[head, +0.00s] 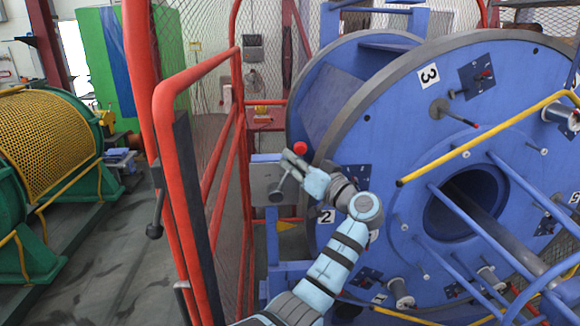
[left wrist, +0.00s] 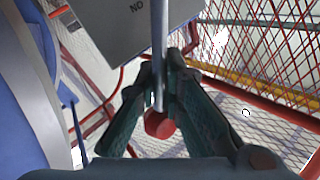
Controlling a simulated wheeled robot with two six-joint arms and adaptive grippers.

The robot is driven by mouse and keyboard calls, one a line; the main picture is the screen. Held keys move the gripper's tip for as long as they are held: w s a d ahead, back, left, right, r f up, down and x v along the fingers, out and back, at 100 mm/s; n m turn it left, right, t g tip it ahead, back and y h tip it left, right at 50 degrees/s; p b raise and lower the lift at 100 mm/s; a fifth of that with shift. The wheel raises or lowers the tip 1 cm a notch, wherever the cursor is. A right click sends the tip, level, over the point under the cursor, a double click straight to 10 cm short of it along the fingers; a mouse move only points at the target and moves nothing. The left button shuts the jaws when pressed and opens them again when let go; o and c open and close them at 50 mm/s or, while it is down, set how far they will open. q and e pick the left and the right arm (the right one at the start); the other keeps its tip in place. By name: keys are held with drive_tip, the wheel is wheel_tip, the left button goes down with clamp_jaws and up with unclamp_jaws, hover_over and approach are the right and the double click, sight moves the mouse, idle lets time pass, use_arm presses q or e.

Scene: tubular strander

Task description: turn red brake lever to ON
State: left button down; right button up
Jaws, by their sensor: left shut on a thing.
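The brake lever is a grey rod with a round red knob (head: 300,148) at its end, in front of a grey box (head: 262,176) beside the blue wheel. My left gripper (head: 291,163) reaches up to it from below, its fingers just under the red knob. In the left wrist view the fingers (left wrist: 161,82) are closed on the lever rod (left wrist: 159,35), one on each side, with the red knob (left wrist: 159,124) nearer the camera. The grey box's plate (left wrist: 115,28) carries dark lettering, partly cut off by the frame. My right gripper is not in view.
A large blue wheel (head: 400,130) with numbered plates and spools stands right of the lever. A red gate frame (head: 165,130) with mesh stands to the left. A green drum with a yellow mesh guard (head: 50,130) is at far left, with open floor (head: 110,245) between.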

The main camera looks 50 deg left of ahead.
use_arm(q)
drive_tip(key=shift+r, duration=0.15)
drive_tip(key=c, duration=1.7)
unclamp_jaws()
drive_tip(key=shift+w, duration=0.15)
drive_tip(key=shift+d, duration=0.1)
drive_tip(key=shift+d, duration=0.15)
drive_tip(key=d, duration=0.4)
drive_tip(key=d+f, duration=0.1)
drive_tip(key=d, duration=0.2)
drive_tip(key=s+d, duration=0.1)
drive_tip(key=d, duration=0.3)
drive_tip(key=shift+d+f, duration=0.3)
drive_tip(key=shift+d, duration=0.05)
